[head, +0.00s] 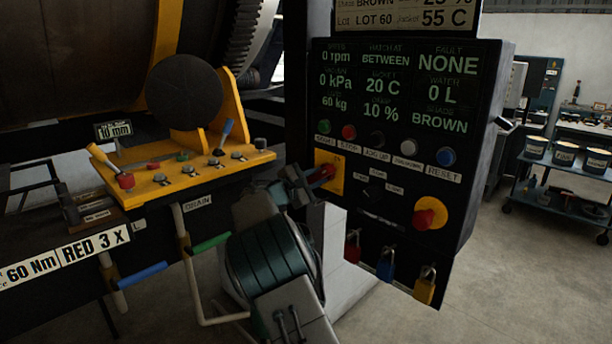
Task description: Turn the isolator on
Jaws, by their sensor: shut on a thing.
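The isolator is a yellow plate (336,182) with a red handle (322,174), on the lower left of the black control panel's face. My gripper (312,182) reaches it from the lower left and is shut on the red handle. The fingers cover part of the handle, so its exact angle is hard to tell. The panel's display (385,85) is lit and shows several readings, among them "BETWEEN", "NONE" and "BROWN".
A row of push buttons (349,132) sits above the isolator. A red knob on a yellow disc (430,213) is to its right, with padlocks (386,265) hanging below. A yellow valve bracket (190,172) stands at left. A cart (560,185) is far right.

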